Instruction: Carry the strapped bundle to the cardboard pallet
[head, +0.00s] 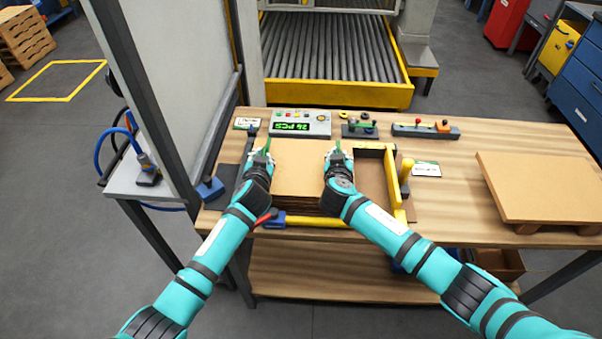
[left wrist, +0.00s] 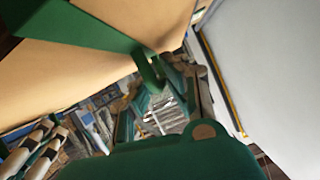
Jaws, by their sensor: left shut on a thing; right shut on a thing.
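The strapped bundle (head: 300,172) is a stack of brown cardboard blanks lying inside the yellow-edged stacker bay on the workbench. Green shows at each of its two sides by my grippers. My left gripper (head: 260,160) is shut on its left side, and my right gripper (head: 336,158) is shut on its right side. In the left wrist view, the bundle's cardboard (left wrist: 70,75) fills the upper left, with a green band (left wrist: 100,30) across it. The fingertips are partly hidden. The cardboard pallet (head: 540,187) lies flat and empty on the bench's right end.
The yellow bay frame (head: 393,183) stands between bundle and pallet, with a yellow knob (head: 407,167). A counter box (head: 300,124) and two tool blocks line the back. A tall panel (head: 185,75) rises at left. Bare bench (head: 455,195) lies before the pallet.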

